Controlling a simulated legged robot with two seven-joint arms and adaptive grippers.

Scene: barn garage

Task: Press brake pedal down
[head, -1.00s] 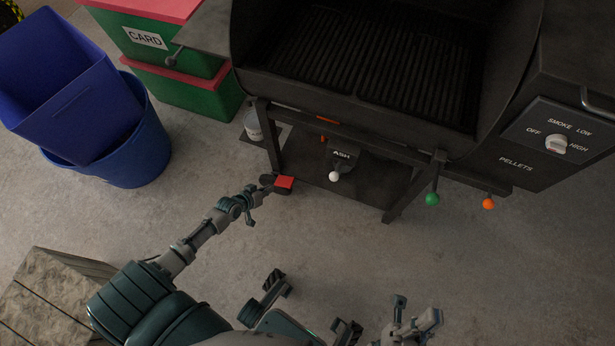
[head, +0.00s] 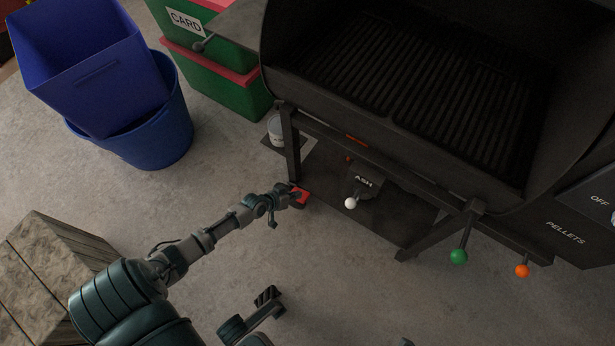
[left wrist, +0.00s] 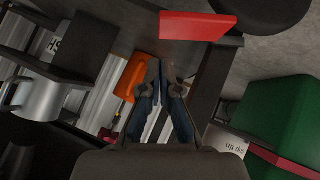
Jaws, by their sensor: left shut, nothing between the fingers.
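The red brake pedal (head: 301,199) sits low by the grill's front left leg. It also shows as a red plate in the left wrist view (left wrist: 197,26). My left gripper (head: 296,191) is at the pedal in the head view and covers part of it. In the left wrist view its closed fingertips (left wrist: 164,65) are empty, with the red plate above and to their right. I cannot tell whether the fingers touch the pedal.
The black grill (head: 400,100) stands above, with a white ash knob (head: 351,203), a green knob (head: 459,256) and an orange knob (head: 522,271). Blue bins (head: 150,130) and green boxes (head: 225,90) stand left. A wooden block (head: 40,270) lies lower left. Floor between is clear.

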